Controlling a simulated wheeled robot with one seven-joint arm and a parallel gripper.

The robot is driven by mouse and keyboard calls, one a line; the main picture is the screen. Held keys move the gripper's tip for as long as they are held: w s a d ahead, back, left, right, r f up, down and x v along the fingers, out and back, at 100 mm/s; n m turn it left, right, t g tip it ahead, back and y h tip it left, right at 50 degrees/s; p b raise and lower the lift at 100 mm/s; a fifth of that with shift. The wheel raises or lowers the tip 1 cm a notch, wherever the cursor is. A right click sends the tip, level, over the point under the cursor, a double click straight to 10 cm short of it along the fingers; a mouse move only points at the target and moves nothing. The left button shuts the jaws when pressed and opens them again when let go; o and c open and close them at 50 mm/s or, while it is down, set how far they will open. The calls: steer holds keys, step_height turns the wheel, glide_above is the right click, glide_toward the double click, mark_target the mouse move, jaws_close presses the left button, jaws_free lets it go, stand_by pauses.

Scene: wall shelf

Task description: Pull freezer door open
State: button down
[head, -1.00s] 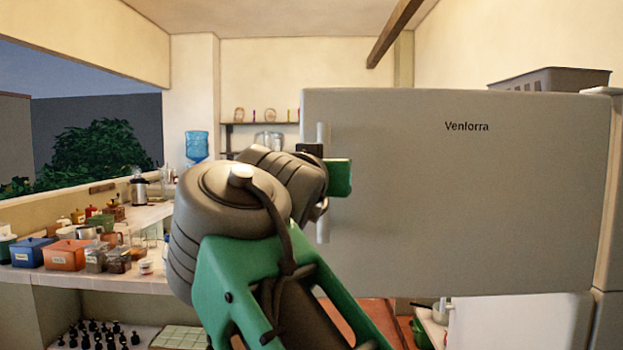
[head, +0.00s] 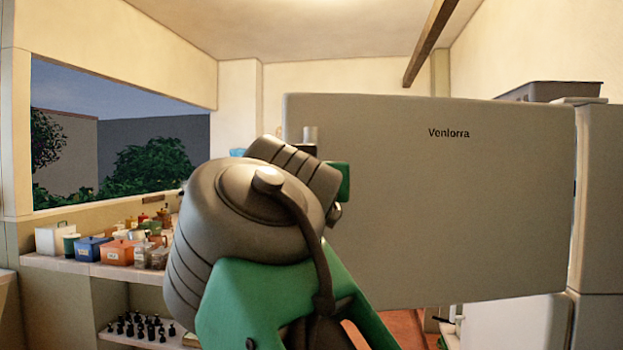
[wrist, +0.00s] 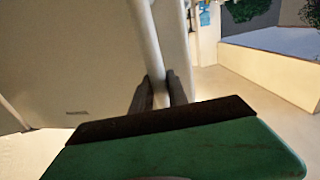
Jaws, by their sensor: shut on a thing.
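The freezer door (head: 470,200) is a large grey-white panel with the name "Venlorra". It stands swung out at an angle from the fridge body (head: 605,200) on the right. Its vertical bar handle (wrist: 146,40) is near the door's left edge; its upper end also shows in the head view (head: 310,134). My gripper (wrist: 160,92) is shut around the handle, with one dark finger on each side in the wrist view. In the head view my arm hides the fingers and most of the handle. The freezer's inside is not visible.
A grey basket (head: 550,91) sits on top of the fridge. A counter (head: 110,268) with boxes and jars runs along the left, under a window, with small dark bottles (head: 140,326) on a shelf below.

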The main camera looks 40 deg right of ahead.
steer(key=shift+r, duration=0.1)
steer(key=c, duration=1.5)
jaws_free()
steer(key=shift+o, duration=1)
